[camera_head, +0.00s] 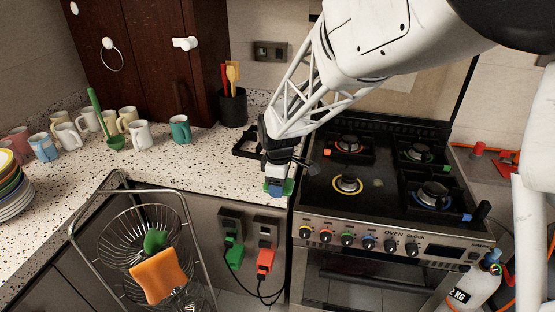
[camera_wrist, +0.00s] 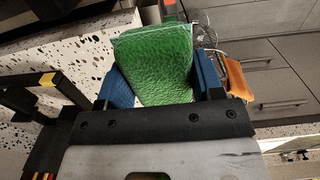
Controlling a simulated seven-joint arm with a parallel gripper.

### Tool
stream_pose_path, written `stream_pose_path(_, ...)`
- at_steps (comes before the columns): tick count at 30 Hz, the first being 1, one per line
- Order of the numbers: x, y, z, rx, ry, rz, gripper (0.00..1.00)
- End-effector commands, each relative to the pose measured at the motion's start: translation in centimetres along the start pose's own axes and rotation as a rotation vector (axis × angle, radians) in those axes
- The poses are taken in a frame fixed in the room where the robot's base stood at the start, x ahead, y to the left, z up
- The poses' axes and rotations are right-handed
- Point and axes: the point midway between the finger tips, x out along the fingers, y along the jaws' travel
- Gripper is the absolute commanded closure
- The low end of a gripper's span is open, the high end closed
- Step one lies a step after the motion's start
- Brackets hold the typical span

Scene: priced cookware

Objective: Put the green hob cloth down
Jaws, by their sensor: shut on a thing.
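The green hob cloth (camera_wrist: 154,62) is held between the blue fingers of my gripper (camera_wrist: 165,88) in the wrist view. In the head view only a small part of the green cloth (camera_head: 288,187) shows beside my gripper (camera_head: 276,187). My gripper is at the front edge of the speckled counter (camera_head: 215,170), just left of the stove (camera_head: 380,190). I cannot tell whether the cloth touches the counter.
A wire basket stand (camera_head: 140,225) with an orange cloth (camera_head: 158,276) stands in front of the counter. Several mugs (camera_head: 140,134) and a utensil pot (camera_head: 232,107) stand at the back. A black pan support (camera_head: 248,145) lies near the stove. Counter left of my gripper is clear.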

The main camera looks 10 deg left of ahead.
Motion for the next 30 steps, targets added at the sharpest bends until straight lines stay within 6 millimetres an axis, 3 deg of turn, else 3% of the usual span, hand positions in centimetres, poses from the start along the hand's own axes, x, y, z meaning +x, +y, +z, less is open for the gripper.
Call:
stream_pose_path(21,1.0,8.7,-4.8,0.000,0.000,-0.001,0.65)
stream_pose_path(30,1.3,10.8,-6.0,0.000,-0.001,-0.001,0.65)
